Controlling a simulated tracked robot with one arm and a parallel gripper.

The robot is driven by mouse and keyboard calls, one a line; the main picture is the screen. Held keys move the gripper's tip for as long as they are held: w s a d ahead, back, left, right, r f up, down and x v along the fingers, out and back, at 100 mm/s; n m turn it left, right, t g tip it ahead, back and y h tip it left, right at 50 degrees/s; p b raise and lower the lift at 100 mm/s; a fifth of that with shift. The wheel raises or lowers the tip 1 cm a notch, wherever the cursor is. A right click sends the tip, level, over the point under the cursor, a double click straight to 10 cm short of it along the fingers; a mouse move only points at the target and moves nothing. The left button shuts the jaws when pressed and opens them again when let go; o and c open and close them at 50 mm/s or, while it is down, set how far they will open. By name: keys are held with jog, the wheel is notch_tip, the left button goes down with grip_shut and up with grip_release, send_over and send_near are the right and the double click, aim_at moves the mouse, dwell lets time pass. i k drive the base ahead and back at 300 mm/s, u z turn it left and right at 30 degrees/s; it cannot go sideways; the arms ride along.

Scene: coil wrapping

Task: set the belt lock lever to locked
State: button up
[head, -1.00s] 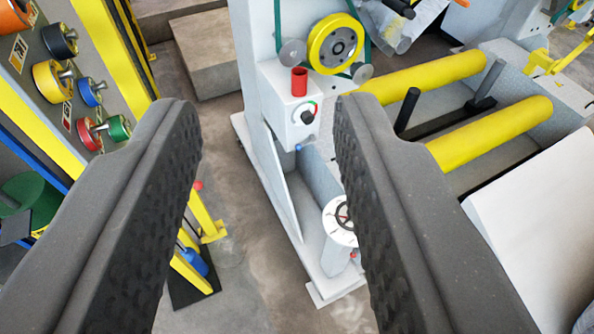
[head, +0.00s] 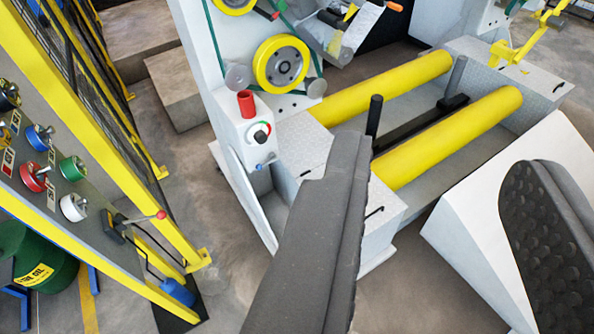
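My gripper (head: 437,170) is open and empty, its two dark fingers wide apart at the lower middle and right. The white machine carries a green belt (head: 211,38) running around a yellow pulley (head: 281,62) and grey rollers. No lever is clearly marked as the belt lock. A lever with a red ball (head: 160,214) sticks out from the panel at left, away from my fingers. A small orange-tipped handle (head: 394,7) shows at the top of the machine. A white box with a red cup (head: 246,104) and a round black knob (head: 260,134) sits below the pulley.
Two yellow rollers (head: 446,136) lie behind my fingers. A white sloped block (head: 478,215) stands at right. Bare floor lies between panel and machine.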

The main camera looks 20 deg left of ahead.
aim_at(272, 157)
jog(key=z, duration=0.15)
jog(key=i, duration=1)
jog(key=u, duration=0.05)
